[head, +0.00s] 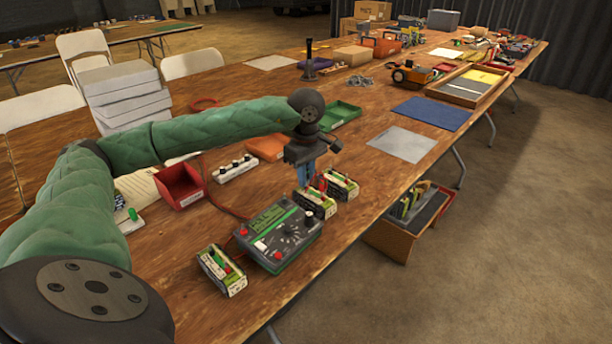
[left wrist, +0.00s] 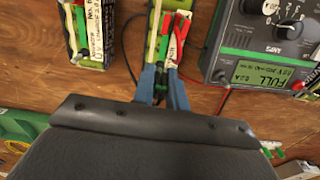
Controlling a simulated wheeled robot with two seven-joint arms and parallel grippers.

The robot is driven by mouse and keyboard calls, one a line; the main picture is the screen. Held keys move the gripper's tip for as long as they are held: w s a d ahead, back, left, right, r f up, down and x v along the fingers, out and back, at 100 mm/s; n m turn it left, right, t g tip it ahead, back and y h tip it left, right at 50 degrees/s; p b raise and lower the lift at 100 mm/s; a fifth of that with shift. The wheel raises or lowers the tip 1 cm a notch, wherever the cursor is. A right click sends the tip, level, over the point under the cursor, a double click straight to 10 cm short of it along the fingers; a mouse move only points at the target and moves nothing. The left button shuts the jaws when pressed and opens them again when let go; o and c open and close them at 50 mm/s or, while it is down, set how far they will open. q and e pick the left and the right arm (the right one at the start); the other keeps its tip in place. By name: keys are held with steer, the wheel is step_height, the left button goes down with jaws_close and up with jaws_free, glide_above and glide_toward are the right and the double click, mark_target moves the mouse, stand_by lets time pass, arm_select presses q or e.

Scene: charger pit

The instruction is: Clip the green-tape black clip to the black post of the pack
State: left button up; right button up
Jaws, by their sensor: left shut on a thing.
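My left gripper (head: 305,180) points down with its blue fingers over the near pack (head: 315,205), just right of the charger (head: 277,238). In the left wrist view its fingers (left wrist: 163,88) are shut on a small dark clip (left wrist: 161,74) with green on it, at the end of this pack (left wrist: 165,22). A red clip (left wrist: 177,32) sits on the same pack beside the held clip. The fingers partly hide the black post, so I cannot tell whether the held clip touches it. My right gripper is not in view.
A second pack (head: 341,185) stands close behind, and another pack (head: 221,270) is left of the charger. A red bin (head: 180,186), a white power strip (head: 235,168) and an orange tray (head: 266,148) lie farther back. Bare wood lies right of the packs.

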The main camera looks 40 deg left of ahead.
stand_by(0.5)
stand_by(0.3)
arm_select(q)
steer(key=o, duration=0.8)
steer(key=shift+o, duration=0.2)
steer(key=shift+o, duration=1.1)
steer(key=shift+r+p, duration=1.45)
steer(key=shift+r, duration=2.3)
